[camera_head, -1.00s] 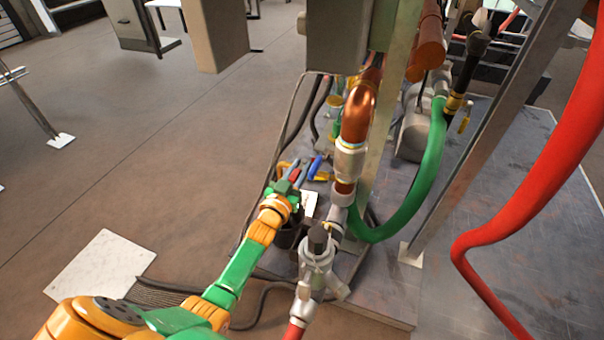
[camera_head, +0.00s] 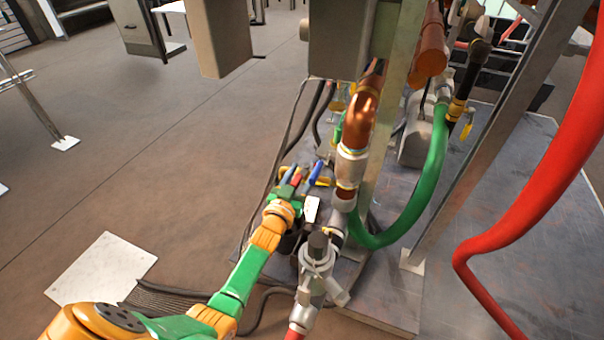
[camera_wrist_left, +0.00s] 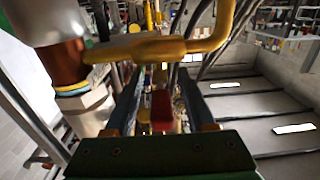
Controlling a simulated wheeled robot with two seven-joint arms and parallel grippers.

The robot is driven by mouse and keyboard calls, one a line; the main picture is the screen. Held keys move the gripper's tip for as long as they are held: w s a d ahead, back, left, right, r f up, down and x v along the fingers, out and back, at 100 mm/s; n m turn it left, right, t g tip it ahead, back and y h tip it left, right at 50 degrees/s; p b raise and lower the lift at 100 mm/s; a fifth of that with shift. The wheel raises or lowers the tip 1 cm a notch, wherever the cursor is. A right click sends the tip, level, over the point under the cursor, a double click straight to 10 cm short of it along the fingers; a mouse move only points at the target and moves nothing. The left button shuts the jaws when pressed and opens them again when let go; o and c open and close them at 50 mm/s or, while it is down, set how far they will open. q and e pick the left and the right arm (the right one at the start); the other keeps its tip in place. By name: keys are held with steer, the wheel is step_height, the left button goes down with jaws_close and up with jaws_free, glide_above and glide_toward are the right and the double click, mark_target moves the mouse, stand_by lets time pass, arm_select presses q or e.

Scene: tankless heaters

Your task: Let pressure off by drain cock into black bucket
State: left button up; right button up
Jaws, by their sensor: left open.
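A yellow lever handle, apparently the drain cock's (camera_wrist_left: 150,48), crosses the left wrist view just beyond my left gripper (camera_wrist_left: 160,88). The gripper's dark blue fingers are apart, with the lever ahead of the tips; I cannot tell whether they touch it. A small red part shows between the fingers. In the head view my left gripper (camera_head: 303,174) is beside the copper and white pipe (camera_head: 350,165), with yellow showing around its fingers. The black bucket (camera_head: 289,243) is below it, mostly hidden by my arm and a grey valve. My right gripper is not in view.
A grey valve with a dark cap (camera_head: 317,258) stands in front of the bucket. A green hose (camera_head: 432,185) loops at right, near a metal post (camera_head: 480,150). A red pipe (camera_head: 530,215) runs down the right side. Open floor (camera_head: 150,150) lies at left.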

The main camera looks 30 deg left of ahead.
arm_select(q)
steer(key=shift+s+r+p, duration=0.1)
steer(key=shift+s+p, duration=0.2)
steer(key=shift+s, duration=0.05)
steer(key=s+p, duration=0.2)
steer(key=s, duration=0.4)
steer(key=shift+s+d, duration=0.2)
steer(key=shift+d, duration=0.1)
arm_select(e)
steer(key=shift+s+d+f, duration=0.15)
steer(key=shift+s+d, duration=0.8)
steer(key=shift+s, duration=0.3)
